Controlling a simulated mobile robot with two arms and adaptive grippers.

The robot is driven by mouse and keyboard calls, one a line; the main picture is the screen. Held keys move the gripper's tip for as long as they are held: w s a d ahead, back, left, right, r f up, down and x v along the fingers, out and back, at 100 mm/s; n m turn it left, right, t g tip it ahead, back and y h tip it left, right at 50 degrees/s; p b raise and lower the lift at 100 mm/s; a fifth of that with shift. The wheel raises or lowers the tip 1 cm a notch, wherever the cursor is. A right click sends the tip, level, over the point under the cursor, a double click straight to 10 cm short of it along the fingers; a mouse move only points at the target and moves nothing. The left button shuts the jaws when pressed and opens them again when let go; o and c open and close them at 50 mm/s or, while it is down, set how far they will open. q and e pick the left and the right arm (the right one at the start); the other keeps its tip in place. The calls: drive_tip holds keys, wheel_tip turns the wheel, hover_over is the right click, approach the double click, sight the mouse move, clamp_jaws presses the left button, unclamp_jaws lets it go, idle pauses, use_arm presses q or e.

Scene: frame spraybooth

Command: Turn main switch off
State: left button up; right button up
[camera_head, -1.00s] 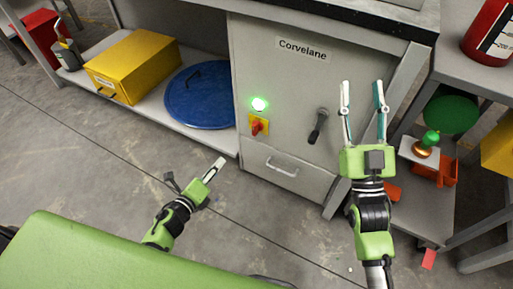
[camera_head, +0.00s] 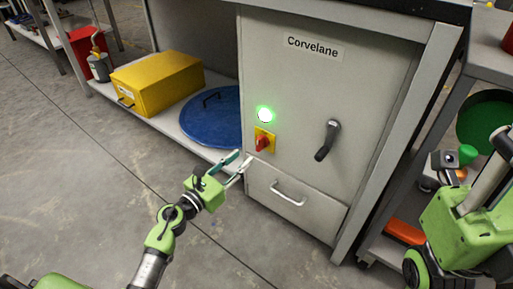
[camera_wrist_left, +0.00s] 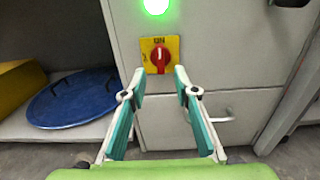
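The main switch (camera_head: 263,143) is a red rotary knob on a yellow plate, on the front of the grey Corvelane cabinet (camera_head: 288,85). A green lamp (camera_head: 264,115) glows just above it. My left gripper (camera_head: 241,160) is open and empty, just below and left of the switch in the head view. In the left wrist view the switch (camera_wrist_left: 159,56) shows ahead, beyond and between the two fingertips (camera_wrist_left: 157,78), with the knob's grip upright. The fingers look apart from the knob. My right arm is at the right edge of the head view; its fingers are out of view.
A dark lever handle (camera_head: 327,140) is right of the switch, and a drawer handle (camera_head: 287,194) is below. A yellow box (camera_head: 160,82) and a blue round lid (camera_head: 213,118) lie on the low shelf to the left. The floor in front is clear.

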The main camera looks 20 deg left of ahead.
sight(258, 145)
use_arm(q)
drive_tip(key=b+x, duration=0.1)
drive_tip(key=x, duration=0.7)
drive_tip(key=shift+w+d+f+b, duration=0.1)
drive_tip(key=shift+w+d+b, duration=0.05)
drive_tip(key=shift+w+b, duration=0.2)
clamp_jaws()
